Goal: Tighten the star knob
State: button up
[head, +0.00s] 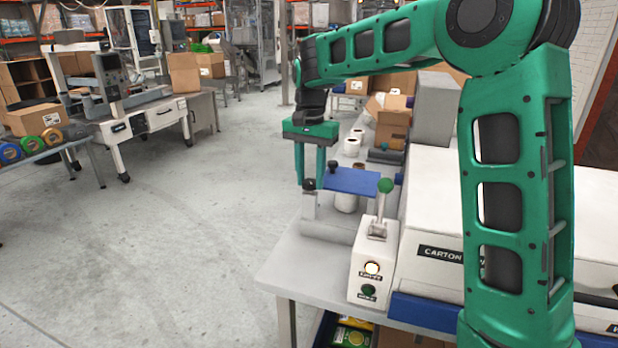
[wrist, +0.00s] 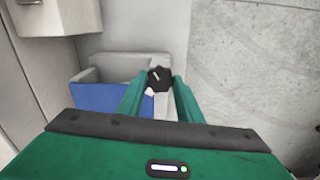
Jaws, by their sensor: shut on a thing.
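The star knob is black, with a pale mark on its face, and sits between my fingertips in the wrist view (wrist: 159,77). In the head view the knob (head: 309,185) is at the left end of a grey fixture (head: 322,219) with a blue plate (head: 352,180). My green gripper (head: 310,180) points down over the fixture, shut on the knob with one finger on each side. The blue plate also shows left of the fingers in the wrist view (wrist: 95,100). The knob's shaft is hidden.
A control box (head: 371,265) with two buttons and a green-ball lever (head: 385,186) stands beside the fixture. Another black knob (head: 333,167) is behind. A white carton machine (head: 430,230) stands to the right. Open floor (head: 170,240) lies left of the table.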

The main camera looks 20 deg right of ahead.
aim_at(309, 181)
jog(key=shift+w+r, duration=0.15)
jog(key=shift+w, duration=0.05)
jog(key=o, duration=0.9)
jog(key=shift+a, duration=0.1)
jog(key=shift+c, duration=0.2)
jog(key=shift+o, duration=0.9)
jog(key=shift+s, duration=0.1)
notch_tip(309, 181, up, 11)
jog(key=shift+f, duration=0.2)
